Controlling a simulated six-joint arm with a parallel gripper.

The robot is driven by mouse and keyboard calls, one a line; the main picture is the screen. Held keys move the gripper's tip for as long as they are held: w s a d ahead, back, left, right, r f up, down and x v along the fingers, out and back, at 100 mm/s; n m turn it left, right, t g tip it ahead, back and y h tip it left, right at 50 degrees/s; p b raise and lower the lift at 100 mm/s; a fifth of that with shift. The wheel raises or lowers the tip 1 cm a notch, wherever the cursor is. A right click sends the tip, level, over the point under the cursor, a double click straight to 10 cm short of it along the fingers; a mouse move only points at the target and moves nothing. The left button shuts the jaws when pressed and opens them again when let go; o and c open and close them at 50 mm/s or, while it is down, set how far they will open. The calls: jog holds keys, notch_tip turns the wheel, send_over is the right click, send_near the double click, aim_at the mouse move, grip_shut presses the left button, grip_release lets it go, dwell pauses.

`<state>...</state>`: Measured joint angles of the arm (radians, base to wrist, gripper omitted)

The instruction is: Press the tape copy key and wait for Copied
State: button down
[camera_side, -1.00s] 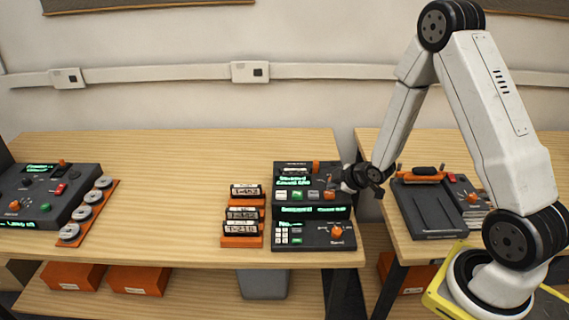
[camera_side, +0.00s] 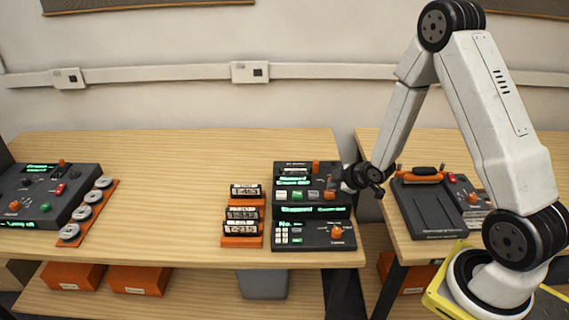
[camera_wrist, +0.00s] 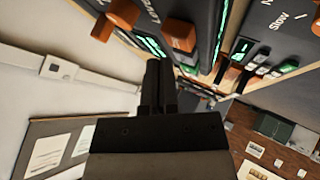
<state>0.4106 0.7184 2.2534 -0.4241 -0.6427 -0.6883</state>
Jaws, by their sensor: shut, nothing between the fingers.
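The dark tape machine (camera_side: 312,248) stands at the right end of the left bench, with green lit displays (camera_side: 294,181), a row of small keys including a green one, and orange knobs. The display text is too small to read surely. My gripper (camera_side: 336,181) is shut and empty at the machine's upper right side, close to the right end of its key row; I cannot tell whether it touches. In the wrist view my shut fingers (camera_wrist: 160,85) point toward the machine's panel, with orange knobs (camera_wrist: 180,35) and green displays near them.
An orange rack (camera_side: 242,241) with labelled cassettes stands left of the machine. A second console (camera_side: 45,195) with an orange strip of reels is at far left. Another dark device (camera_side: 430,215) sits on the right bench. The middle of the left bench is clear.

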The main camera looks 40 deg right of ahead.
aim_at(332, 195)
jog(key=shift+f, duration=0.9)
dwell(1.7)
jog(key=shift+r, duration=0.9)
jog(key=shift+r, duration=0.15)
jog(key=shift+r, duration=2.35)
dwell(1.7)
